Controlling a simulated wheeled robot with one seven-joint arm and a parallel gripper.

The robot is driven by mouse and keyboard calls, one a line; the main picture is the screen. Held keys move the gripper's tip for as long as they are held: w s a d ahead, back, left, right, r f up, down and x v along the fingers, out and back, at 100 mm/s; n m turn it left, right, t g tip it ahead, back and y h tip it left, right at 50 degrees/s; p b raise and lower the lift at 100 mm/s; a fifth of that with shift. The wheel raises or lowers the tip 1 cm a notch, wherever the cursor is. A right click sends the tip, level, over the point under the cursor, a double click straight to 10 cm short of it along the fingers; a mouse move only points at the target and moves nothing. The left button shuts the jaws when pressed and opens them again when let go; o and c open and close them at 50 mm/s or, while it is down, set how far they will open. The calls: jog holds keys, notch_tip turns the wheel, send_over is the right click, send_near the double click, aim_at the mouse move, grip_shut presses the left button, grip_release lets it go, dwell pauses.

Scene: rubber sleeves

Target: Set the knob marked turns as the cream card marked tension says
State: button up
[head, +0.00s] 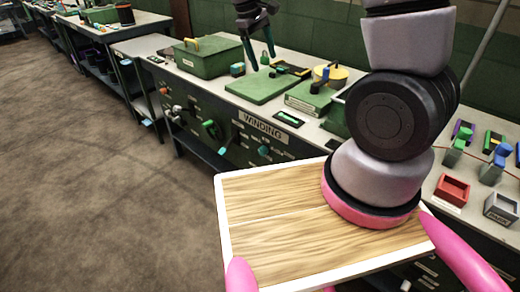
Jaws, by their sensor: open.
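My gripper (263,61) is at the top middle of the head view, its two dark fingers apart and nothing visible between them. It is above the bench, over or near a green board (262,86). I cannot make out a cream card marked tension.
A green box with a yellow handle (205,58) stands on the bench, left of my gripper. A yellow round thing (331,76) and a green block (308,98) are to its right. A red open box (452,190) sits far right. The floor (100,180) at left is clear.

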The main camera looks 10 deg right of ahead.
jog(key=w+a+f+n+t+h, duration=0.1)
jog(key=a+f+n+h, duration=0.25)
jog(key=f, duration=0.65)
jog(key=w+a+f+n+h, duration=0.25)
jog(key=f+n, duration=0.25)
jog(key=f, duration=0.5)
jog(key=n+t+h, duration=0.2)
jog(key=n+t, duration=0.4)
jog(key=n, duration=0.4)
send_near(261, 152)
jog(key=x, duration=0.9)
jog(key=shift+w+f, duration=0.15)
jog(key=shift+f, duration=0.05)
grip_shut()
